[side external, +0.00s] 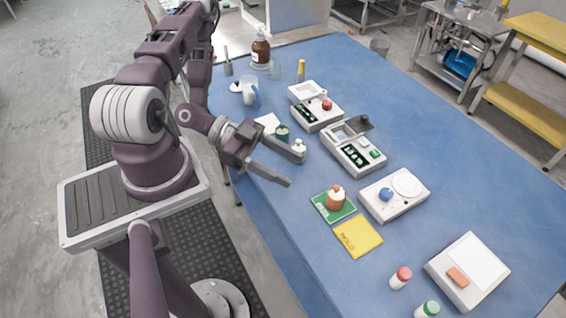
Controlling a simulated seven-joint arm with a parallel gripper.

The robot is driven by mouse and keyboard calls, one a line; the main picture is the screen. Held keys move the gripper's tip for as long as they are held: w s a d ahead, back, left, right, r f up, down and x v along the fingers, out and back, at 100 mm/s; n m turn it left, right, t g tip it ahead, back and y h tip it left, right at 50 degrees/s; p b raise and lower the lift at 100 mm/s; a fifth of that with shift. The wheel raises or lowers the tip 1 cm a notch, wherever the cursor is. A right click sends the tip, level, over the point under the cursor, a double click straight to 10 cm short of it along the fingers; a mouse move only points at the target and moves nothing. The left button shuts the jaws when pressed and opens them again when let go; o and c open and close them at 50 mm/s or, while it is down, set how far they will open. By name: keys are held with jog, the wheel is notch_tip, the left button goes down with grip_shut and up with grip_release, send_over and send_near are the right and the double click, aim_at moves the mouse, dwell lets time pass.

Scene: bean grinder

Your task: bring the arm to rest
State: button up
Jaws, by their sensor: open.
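My gripper (292,170) is open, with its two long grey fingers spread and nothing seen between them. It is above the near left edge of the blue table (450,165), pointing right. A dark green container (283,132) and a small white-capped bottle (299,147) are close behind the upper finger in the picture. I cannot tell how far apart they and the finger are. A white device with an open lid and green buttons (353,147) stands to the right of the gripper.
A white device with a red knob (315,105) is farther back. An orange jar (336,197) stands on a green mat (321,207) beside a yellow packet (358,236). A white device with a blue knob (394,194) and a white box (468,270) are to the right. A brown bottle (261,50) stands at the back.

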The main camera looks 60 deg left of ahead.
jog(key=shift+s+a+r, duration=0.15)
jog(key=shift+s+a, duration=0.15)
jog(key=shift+a, duration=0.05)
